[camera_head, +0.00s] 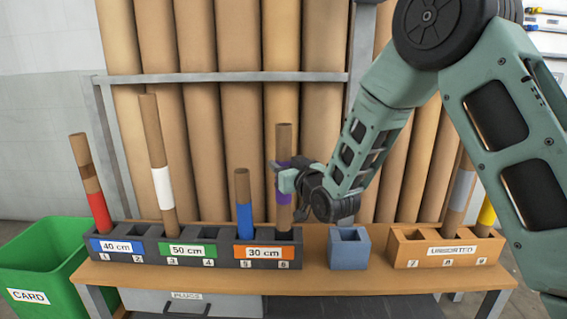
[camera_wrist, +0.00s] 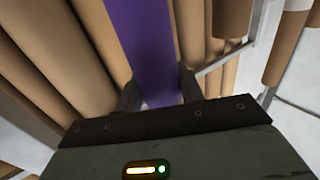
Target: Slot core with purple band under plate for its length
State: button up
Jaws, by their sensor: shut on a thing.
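The core with the purple band (camera_head: 284,145) stands upright at slot 6 of the dark rack, behind the orange "30 cm" plate (camera_head: 263,253). Its lower end is inside or just at the slot; the rack front hides how deep it sits. My gripper (camera_head: 285,180) is shut on the core at its purple band, coming from the right. In the wrist view the purple band (camera_wrist: 143,50) runs between the two fingers. The blue-banded core (camera_head: 243,205) stands in slot 5, left of it, shorter than the purple-banded one.
The rack also has a blue "40 cm" plate (camera_head: 116,246) and a green "50 cm" plate (camera_head: 187,250). A red-banded core (camera_head: 98,208) and a white-banded core (camera_head: 162,185) stand there. A blue-grey holder (camera_head: 349,252) and the "UNSORTED" rack (camera_head: 408,258) are at right. A green bin (camera_head: 50,262) is left.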

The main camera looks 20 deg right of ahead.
aim_at(288, 209)
notch_tip(288, 209, down, 7)
jog(key=b, duration=0.6)
jog(key=shift+f, duration=0.15)
jog(key=shift+f+b, duration=2)
jog(key=shift+f, duration=0.35)
dwell(0.3)
jog(key=o, duration=1.2)
jog(key=shift+c, duration=0.2)
